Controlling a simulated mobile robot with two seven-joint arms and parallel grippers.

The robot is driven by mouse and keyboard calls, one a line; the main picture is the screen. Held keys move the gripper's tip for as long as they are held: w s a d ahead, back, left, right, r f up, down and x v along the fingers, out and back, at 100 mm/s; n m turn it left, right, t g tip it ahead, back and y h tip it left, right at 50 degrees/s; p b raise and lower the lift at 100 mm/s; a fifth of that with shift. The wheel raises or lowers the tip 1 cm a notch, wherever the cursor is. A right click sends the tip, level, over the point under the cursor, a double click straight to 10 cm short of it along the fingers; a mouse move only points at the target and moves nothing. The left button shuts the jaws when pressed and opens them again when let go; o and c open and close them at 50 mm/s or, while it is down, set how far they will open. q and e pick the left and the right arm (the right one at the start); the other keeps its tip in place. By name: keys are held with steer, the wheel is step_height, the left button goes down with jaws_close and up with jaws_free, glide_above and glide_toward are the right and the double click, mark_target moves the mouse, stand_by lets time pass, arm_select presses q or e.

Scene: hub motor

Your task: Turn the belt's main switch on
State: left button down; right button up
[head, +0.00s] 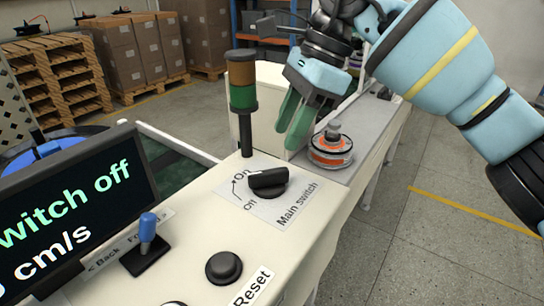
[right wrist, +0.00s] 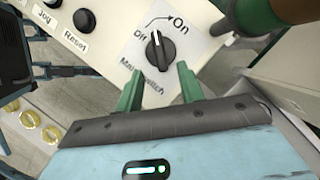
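The main switch (head: 268,182) is a black rotary knob on a white label with "On" and "Off" marks, on the cream console top. It also shows in the right wrist view (right wrist: 158,50), its white mark near the "Off" side. The screen (head: 72,200) shows the cut-off words "witch off" and "cm/s". My right gripper (head: 296,122) is above and behind the knob, its green fingers pointing down. In the right wrist view its fingers (right wrist: 159,86) are apart with nothing between them; the knob lies beyond the tips, not touched. My left gripper is out of view.
A stack light (head: 242,85) with amber and green sections stands on a black post close behind the knob. An orange-ringed round part (head: 330,148) sits beyond the console. A blue lever (head: 147,232) and a black Reset button (head: 223,266) are nearer on the console.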

mark_target(269, 171)
steer(key=shift+s+a+f, duration=0.1)
steer(key=shift+s+f, duration=0.1)
steer(key=x, duration=0.7)
steer(key=shift+a+f+b, duration=0.1)
steer(key=shift+f+b, duration=0.05)
steer(key=shift+b, duration=0.2)
steer(key=shift+w, duration=0.1)
jaws_close()
